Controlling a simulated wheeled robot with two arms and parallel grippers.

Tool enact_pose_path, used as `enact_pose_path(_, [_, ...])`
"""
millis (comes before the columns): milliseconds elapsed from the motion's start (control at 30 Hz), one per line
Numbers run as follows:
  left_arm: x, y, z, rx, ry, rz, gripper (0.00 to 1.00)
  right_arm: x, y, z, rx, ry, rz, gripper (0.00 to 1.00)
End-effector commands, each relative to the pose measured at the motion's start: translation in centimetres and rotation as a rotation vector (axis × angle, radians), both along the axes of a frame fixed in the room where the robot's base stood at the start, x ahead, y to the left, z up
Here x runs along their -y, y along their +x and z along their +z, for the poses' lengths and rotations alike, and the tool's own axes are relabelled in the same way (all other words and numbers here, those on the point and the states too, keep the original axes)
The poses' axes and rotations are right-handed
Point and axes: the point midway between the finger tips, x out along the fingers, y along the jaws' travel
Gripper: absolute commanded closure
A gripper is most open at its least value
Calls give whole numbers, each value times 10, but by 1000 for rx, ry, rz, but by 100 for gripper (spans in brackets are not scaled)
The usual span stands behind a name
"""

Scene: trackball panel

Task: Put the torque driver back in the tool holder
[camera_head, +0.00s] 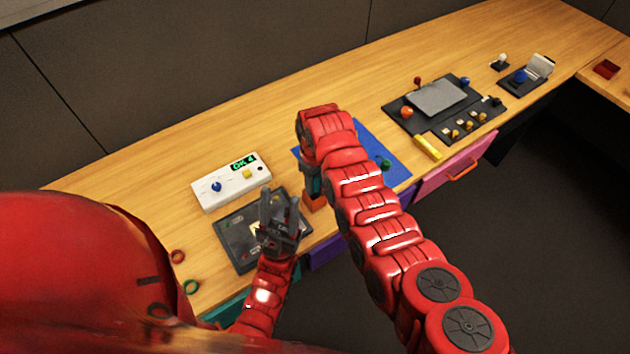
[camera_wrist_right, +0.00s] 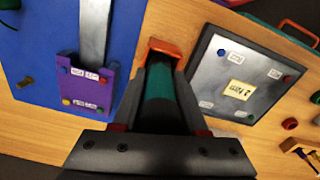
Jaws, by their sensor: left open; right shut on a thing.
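The torque driver, with a dark and teal body (camera_wrist_right: 158,100), is between the fingers of my right gripper (camera_wrist_right: 160,75) in the right wrist view. In the head view my right gripper (camera_head: 312,180) points down beside the blue mat, partly hidden by my own arm. An orange block that looks like the tool holder (camera_head: 315,204) is right below it; its orange rim (camera_wrist_right: 165,47) shows beyond the fingertips. I cannot tell whether the driver's tip is inside it. My left gripper (camera_head: 278,212) is open and empty above the dark panel.
The dark labelled panel (camera_head: 240,255) lies left of the holder, a white box with a green display (camera_head: 220,192) behind it. Coloured rings (camera_head: 190,287) lie near the front left edge.

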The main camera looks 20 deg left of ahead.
Motion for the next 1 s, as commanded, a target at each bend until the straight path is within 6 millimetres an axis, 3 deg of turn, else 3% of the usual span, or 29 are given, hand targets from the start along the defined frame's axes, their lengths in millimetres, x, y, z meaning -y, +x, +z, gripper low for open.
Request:
enact_pose_path(67, [0,0,-4,0,0,0,50,0,1,-4,1,0,-1,100])
enact_pose_path(100, [0,0,-3,0,0,0,50,0,0,-3,1,0,-1,54])
enact_pose_path(267, [0,0,-2,0,0,0,50,0,0,-2,1,0,-1,28])
enact_pose_path(700, [0,0,-3,0,0,0,50,0,1,6,1,0,0,28])
enact_pose_path(867, [0,0,-12,0,0,0,50,0,2,28,4,5,-2,28])
enact_pose_path(1000, [0,0,-25,0,0,0,50,0,2,65,7,5,-2,28])
